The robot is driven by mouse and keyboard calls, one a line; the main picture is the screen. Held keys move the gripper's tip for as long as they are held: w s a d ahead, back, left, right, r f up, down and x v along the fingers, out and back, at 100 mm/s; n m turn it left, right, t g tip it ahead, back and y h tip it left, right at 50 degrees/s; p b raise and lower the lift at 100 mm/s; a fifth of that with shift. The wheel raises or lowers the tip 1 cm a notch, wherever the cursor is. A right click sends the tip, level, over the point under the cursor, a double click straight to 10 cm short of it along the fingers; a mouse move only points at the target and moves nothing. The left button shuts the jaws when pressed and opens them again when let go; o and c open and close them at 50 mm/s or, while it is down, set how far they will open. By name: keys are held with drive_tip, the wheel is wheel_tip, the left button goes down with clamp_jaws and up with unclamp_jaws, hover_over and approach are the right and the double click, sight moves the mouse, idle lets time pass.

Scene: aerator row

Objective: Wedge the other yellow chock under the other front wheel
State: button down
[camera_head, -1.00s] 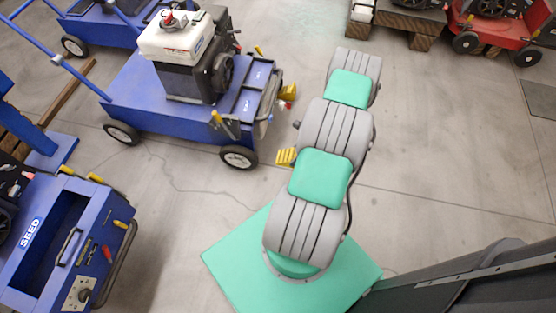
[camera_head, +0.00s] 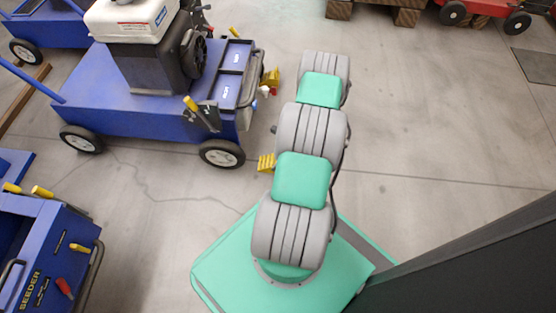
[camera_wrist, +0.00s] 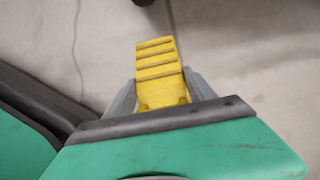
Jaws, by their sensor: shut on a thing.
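The blue cart (camera_head: 170,118) stands at the upper left of the head view. Its near front wheel (camera_head: 222,153) is in plain sight; its far front wheel is hidden behind the cart. One yellow chock (camera_head: 271,76) shows by the far end of the cart's front bar. The other yellow chock (camera_head: 266,162) juts out from behind my arm, a little right of the near front wheel and apart from it. In the wrist view my gripper (camera_wrist: 163,92) is shut on a ribbed yellow chock (camera_wrist: 158,62), its jaws at both sides. My arm hides the gripper in the head view.
Another blue machine (camera_head: 45,255) stands at the lower left and a red cart (camera_head: 485,12) at the top right. Wooden blocks (camera_head: 405,14) are at the top. The concrete floor (camera_head: 440,110) right of my arm is clear. A dark panel (camera_head: 480,270) fills the lower right.

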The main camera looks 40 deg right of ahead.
sight(269, 163)
drive_tip(key=b+x, duration=0.1)
drive_tip(key=x, duration=0.1)
drive_tip(key=shift+f, duration=0.3)
drive_tip(key=shift+w+a+f+b, duration=0.3)
drive_tip(key=shift+w+f+b, duration=0.1)
drive_tip(key=shift+f+b, duration=0.15)
drive_tip(key=shift+w+a+f+b, duration=0.25)
drive_tip(key=shift+w+f+b, duration=0.1)
drive_tip(key=shift+f+b, duration=0.15)
drive_tip(key=shift+w+a+r, duration=0.1)
drive_tip(key=shift+w+a, duration=0.1)
drive_tip(key=shift+w, duration=0.1)
drive_tip(key=shift+w+a, duration=0.95)
drive_tip(key=shift+w, duration=0.25)
drive_tip(key=shift+w+a, duration=0.9)
drive_tip(key=shift+w, duration=0.25)
drive_tip(key=shift+c, duration=1.2)
unclamp_jaws()
drive_tip(key=p+v, duration=0.4)
drive_tip(key=v, duration=0.3)
drive_tip(key=shift+s+r, duration=0.2)
drive_tip(key=shift+r, duration=0.1)
